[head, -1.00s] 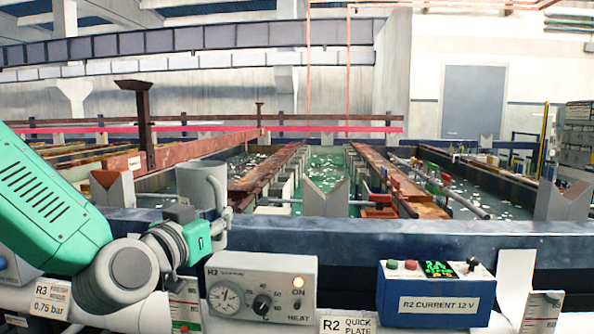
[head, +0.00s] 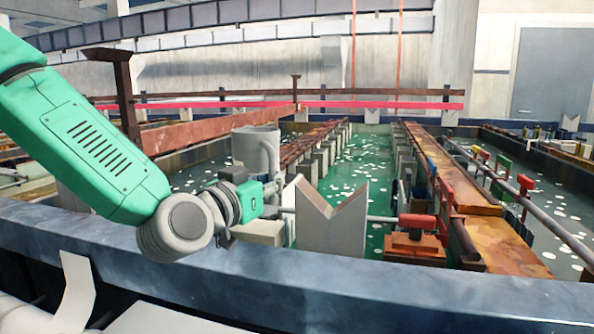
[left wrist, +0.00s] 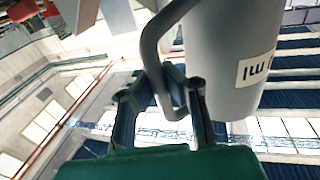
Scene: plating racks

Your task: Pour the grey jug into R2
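The grey jug (head: 254,148) is upright in the head view, held above the near end of the tanks, left of the green-liquid tank (head: 352,172) in the middle. My left gripper (head: 278,186) is at the jug's handle. In the left wrist view the fingers (left wrist: 165,92) are closed around the handle, and the jug's grey body (left wrist: 225,50) with a white label fills the upper right. The jug's inside cannot be seen. No R2 label shows now. My right gripper is not in view.
A grey V-shaped block (head: 330,218) stands at the near end of the green tank, just right of my gripper. The dark blue front rim (head: 300,285) runs across below. A rusty rail (head: 220,128) lies behind the jug. Rusty bars with red clamps (head: 445,205) are on the right.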

